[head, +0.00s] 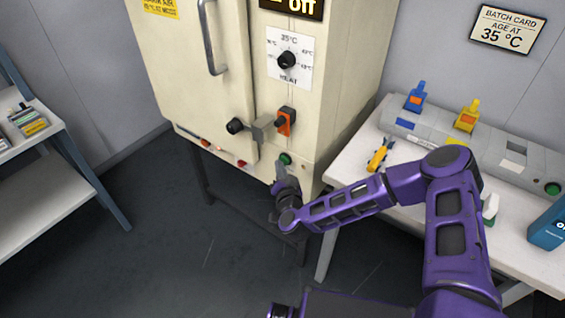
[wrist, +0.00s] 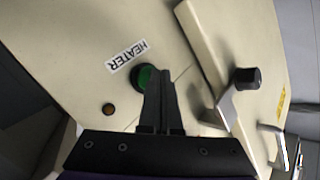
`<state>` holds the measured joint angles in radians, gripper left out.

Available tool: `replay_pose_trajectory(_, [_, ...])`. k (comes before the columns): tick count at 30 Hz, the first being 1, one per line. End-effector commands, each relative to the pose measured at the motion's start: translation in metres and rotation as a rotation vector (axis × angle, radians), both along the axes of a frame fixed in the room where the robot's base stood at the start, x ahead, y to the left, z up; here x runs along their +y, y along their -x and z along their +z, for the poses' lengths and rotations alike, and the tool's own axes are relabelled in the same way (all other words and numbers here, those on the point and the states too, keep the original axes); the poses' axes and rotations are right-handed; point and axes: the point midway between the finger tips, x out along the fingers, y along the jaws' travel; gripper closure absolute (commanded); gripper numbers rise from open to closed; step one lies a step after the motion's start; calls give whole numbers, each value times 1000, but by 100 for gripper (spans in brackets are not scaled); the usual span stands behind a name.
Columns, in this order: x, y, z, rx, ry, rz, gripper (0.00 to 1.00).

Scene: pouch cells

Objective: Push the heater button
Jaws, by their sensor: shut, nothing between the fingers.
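The heater button is a green round button (wrist: 144,76) next to a label reading HEATER (wrist: 126,56) in the wrist view. It also shows in the head view (head: 285,158) low on the front of the cream oven (head: 222,70). My gripper (wrist: 163,74) is shut and empty, its fingertips at the right edge of the button in the wrist view and partly covering it. I cannot tell whether they touch it. In the head view my gripper (head: 281,170) is just below the button.
An orange switch (head: 286,121), a dial (head: 287,60) and a door latch with a black knob (head: 235,126) stick out above the button. A display reads Off (head: 300,6). A white bench (head: 350,172) with blue and yellow clips stands right; a shelf (head: 45,190) stands left.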

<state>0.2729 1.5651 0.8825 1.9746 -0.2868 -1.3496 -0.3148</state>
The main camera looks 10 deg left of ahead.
Motion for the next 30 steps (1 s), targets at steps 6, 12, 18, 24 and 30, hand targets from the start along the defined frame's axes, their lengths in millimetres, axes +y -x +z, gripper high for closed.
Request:
replay_pose_trajectory(6, [-1, -3, 0, -1, 1, 0, 100])
replay_pose_trajectory(12, [-1, -3, 0, -1, 0, -1, 100])
replay_pose_trajectory(18, [1, 3, 1, -1, 1, 0, 100])
replay_pose_trajectory(24, [3, 8, 0, -1, 1, -2, 100])
replay_pose_trajectory(30, [3, 9, 0, -1, 1, -1, 100])
